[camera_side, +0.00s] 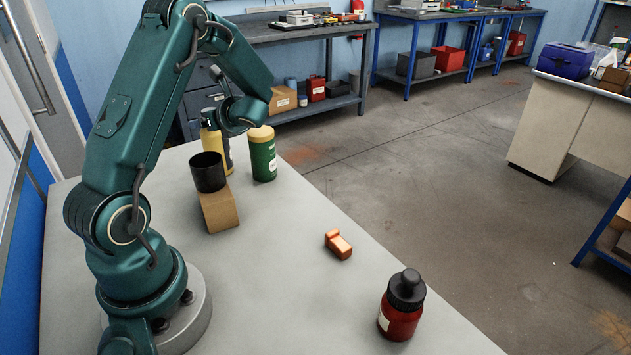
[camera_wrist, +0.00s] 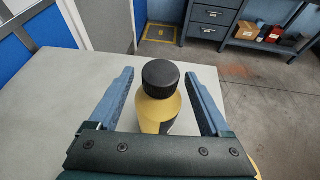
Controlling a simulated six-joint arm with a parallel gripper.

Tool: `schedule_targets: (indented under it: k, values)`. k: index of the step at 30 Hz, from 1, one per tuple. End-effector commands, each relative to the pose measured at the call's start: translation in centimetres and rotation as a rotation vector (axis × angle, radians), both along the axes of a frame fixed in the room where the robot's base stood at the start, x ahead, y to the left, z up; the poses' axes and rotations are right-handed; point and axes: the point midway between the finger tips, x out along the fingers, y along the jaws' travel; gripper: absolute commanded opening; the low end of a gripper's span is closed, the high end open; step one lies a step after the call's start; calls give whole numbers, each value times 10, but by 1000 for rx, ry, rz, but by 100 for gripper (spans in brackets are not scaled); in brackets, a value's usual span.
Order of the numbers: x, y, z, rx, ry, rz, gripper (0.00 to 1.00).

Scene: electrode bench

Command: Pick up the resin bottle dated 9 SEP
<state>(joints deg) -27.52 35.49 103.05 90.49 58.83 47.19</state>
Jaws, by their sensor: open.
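A yellow bottle with a black cap (camera_wrist: 160,108) stands upright between the fingers of my gripper (camera_wrist: 160,76) in the wrist view. The fingers are open, one on each side, with a gap to the bottle. In the side view the yellow bottle (camera_side: 211,138) stands at the far end of the bench, partly behind the wrist of my arm. A dark label shows on it, but no date is readable. A red bottle with a black cap (camera_side: 400,318) stands at the front right; its pale label is turned mostly away. I cannot tell which bottle reads 9 SEP.
A green bottle with a yellow cap (camera_side: 263,158) stands close right of the yellow bottle. A black cup (camera_side: 208,171) sits on a cardboard-coloured block (camera_side: 219,210) in front. A copper-coloured block (camera_side: 338,244) lies near the bench's right edge. The middle of the bench (camera_side: 270,280) is clear.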

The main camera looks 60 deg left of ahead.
Motion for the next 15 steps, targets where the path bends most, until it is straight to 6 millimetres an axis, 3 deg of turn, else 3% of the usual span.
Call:
schedule_targets:
  k: [6,15]
  values:
    - [-3,24,-10,-1,1,4,82]
    - [-3,29,-12,-1,0,0,82]
